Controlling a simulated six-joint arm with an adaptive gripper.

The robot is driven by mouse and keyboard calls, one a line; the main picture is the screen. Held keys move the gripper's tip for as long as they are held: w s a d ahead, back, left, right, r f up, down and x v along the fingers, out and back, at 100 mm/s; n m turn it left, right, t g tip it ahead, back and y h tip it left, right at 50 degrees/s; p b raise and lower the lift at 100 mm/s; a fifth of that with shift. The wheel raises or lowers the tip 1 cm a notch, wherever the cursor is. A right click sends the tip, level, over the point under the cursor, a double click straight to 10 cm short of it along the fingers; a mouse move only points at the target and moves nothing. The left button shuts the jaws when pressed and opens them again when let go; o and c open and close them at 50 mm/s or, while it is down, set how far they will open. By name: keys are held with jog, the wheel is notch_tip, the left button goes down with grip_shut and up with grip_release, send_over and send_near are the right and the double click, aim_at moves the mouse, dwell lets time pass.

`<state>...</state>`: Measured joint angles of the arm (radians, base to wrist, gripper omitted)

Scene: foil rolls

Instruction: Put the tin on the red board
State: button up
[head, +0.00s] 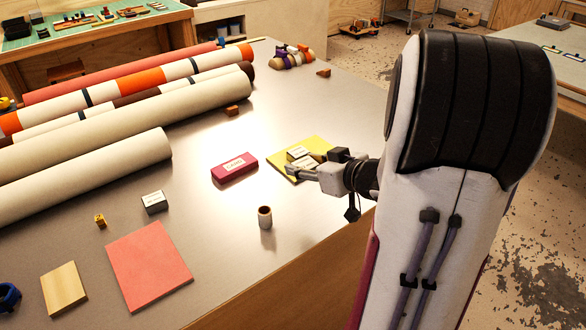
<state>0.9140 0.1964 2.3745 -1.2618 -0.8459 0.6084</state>
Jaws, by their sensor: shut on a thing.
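The red board (148,265) lies flat and bare at the front left of the metal table. My gripper (311,162) is over the yellow board (316,147), with its fingers closed around a small labelled box-shaped tin (298,153). The fingers partly hide this tin, and I cannot tell whether it touches the yellow board. A long dark red labelled case (235,167) lies just left of the yellow board, apart from my gripper.
A small upright cylinder (265,218) and a dark labelled box (154,202) stand between my gripper and the red board. A wooden board (64,288) lies left of the red board. Long rolls (90,160) fill the table's back left.

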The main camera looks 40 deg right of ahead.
jog(key=shift+a, duration=0.1)
jog(key=w+a+n+y, duration=0.2)
jog(key=w+a, duration=0.1)
jog(key=a, duration=0.6)
jog(key=w+a+n+y, duration=0.3)
jog(key=w+a, duration=0.1)
jog(key=a, duration=0.6)
jog(key=r+n+g+y, duration=0.1)
jog(key=n+g+y, duration=0.3)
send_over(146, 260)
jog(key=shift+r, duration=0.2)
jog(key=shift+s+f, duration=0.1)
jog(key=shift+f, duration=0.05)
jog(key=shift+f, duration=2.8)
jog(key=shift+f, duration=2.1)
jog(key=shift+f, duration=0.1)
